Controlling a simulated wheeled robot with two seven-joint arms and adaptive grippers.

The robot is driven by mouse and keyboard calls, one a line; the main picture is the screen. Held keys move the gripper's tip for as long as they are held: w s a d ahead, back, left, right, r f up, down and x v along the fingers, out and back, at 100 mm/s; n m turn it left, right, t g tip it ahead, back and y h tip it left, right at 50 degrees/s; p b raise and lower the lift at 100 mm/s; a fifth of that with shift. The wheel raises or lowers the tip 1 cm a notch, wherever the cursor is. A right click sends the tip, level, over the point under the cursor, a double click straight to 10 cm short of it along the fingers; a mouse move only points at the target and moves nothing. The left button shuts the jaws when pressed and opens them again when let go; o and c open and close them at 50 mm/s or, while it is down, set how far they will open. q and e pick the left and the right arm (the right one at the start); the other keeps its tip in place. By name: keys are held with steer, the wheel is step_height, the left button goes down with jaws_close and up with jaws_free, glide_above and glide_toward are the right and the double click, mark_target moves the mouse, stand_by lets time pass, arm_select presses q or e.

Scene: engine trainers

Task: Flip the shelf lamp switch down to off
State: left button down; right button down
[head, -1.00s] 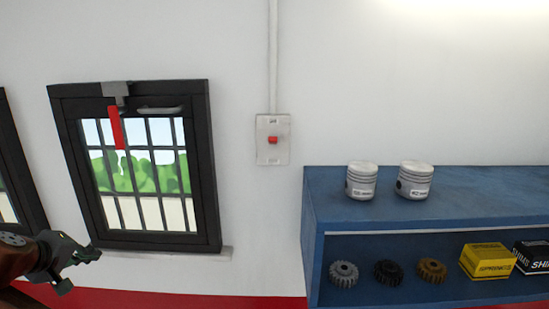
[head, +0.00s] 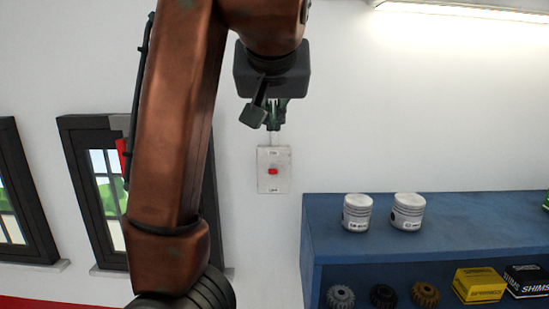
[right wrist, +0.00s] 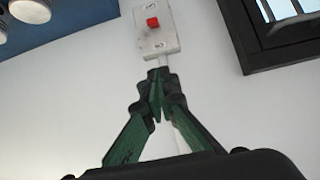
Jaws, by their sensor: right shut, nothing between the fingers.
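The lamp switch is a small red toggle (head: 272,171) on a pale wall plate (head: 273,186); its up or down tilt is hard to tell. The lamp (head: 470,12) above the shelf is lit. My right gripper (head: 273,126) is shut and empty just above the plate in the head view. In the right wrist view, its closed fingertips (right wrist: 158,74) point toward the plate (right wrist: 166,42), near the conduit end, with the red toggle (right wrist: 152,22) beyond them. The fingertips look apart from the toggle; contact with the wall cannot be told. My left gripper is not in view.
A blue shelf (head: 400,250) stands right of the switch, with two pistons (head: 357,212) on top and gears and boxes below. A barred window (head: 92,135) is left, partly hidden by my arm. The wall around the plate is clear.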

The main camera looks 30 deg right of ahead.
steer(key=p, duration=0.3)
glide_above(273, 172)
steer(key=w, duration=0.1)
steer(key=f, duration=0.4)
steer(key=d+f, duration=0.1)
steer(key=shift+f, duration=0.4)
steer(key=f, duration=0.2)
steer(key=shift+s+a+f, duration=0.25)
steer(key=shift+a+f, duration=0.05)
steer(key=shift+f, duration=0.1)
steer(key=shift+s+a+f+p, duration=0.25)
steer(key=shift+s+f+p, duration=0.1)
steer(key=shift+f, duration=0.15)
steer(key=shift+d+f, duration=0.15)
steer(key=shift+f, duration=0.05)
steer(key=shift+w, duration=0.1)
